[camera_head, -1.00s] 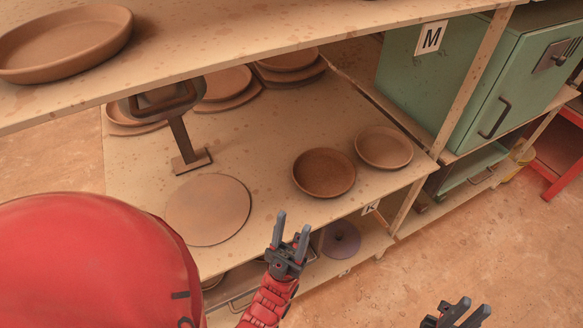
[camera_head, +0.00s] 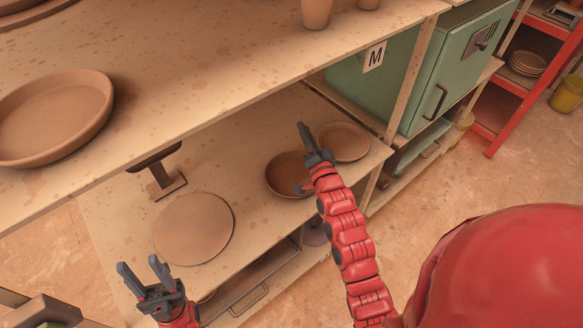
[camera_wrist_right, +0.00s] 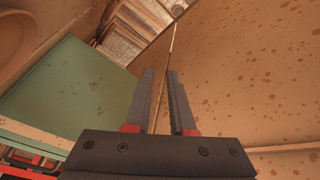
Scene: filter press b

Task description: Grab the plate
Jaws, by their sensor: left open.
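A dark brown round plate (camera_head: 282,178) lies on the lower shelf, partly hidden by my right gripper. A lighter plate (camera_head: 345,143) lies just behind it to the right. A flat round disc (camera_head: 193,228) lies to the left on the same shelf. A large plate (camera_head: 50,118) sits on the upper shelf. My right gripper (camera_head: 303,158) is open over the dark plate's right edge; I cannot tell if it touches. In the right wrist view its fingers (camera_wrist_right: 160,85) are apart with no plate between them. My left gripper (camera_head: 143,270) is open and empty, in front of the disc.
The upper shelf board (camera_head: 220,60) overhangs the back of the lower shelf. A dark stand (camera_head: 165,180) is behind the disc. A green cabinet (camera_head: 400,90) marked M and a red rack (camera_head: 510,95) stand to the right.

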